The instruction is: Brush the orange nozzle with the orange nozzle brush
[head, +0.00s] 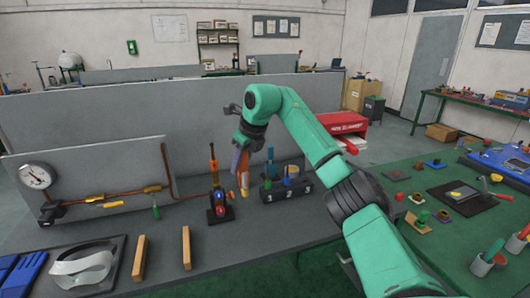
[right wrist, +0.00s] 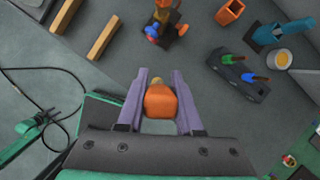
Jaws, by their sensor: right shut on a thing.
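My right gripper (head: 239,168) is shut on the orange nozzle brush (head: 245,184), which hangs down with a yellowish tip. In the right wrist view the brush's orange handle (right wrist: 161,101) sits between the two purple fingers. The orange nozzle (head: 213,166) stands upright on a dark base with red and blue round parts, just left of the brush. In the right wrist view the nozzle stand (right wrist: 165,27) is ahead of the fingers, apart from the brush. My left gripper does not show.
A black numbered holder (head: 286,190) with a green and a blue handle stands right of the gripper. A pressure gauge (head: 36,176) and copper pipe are at the left panel. Grey bench lies clear in front of the nozzle stand.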

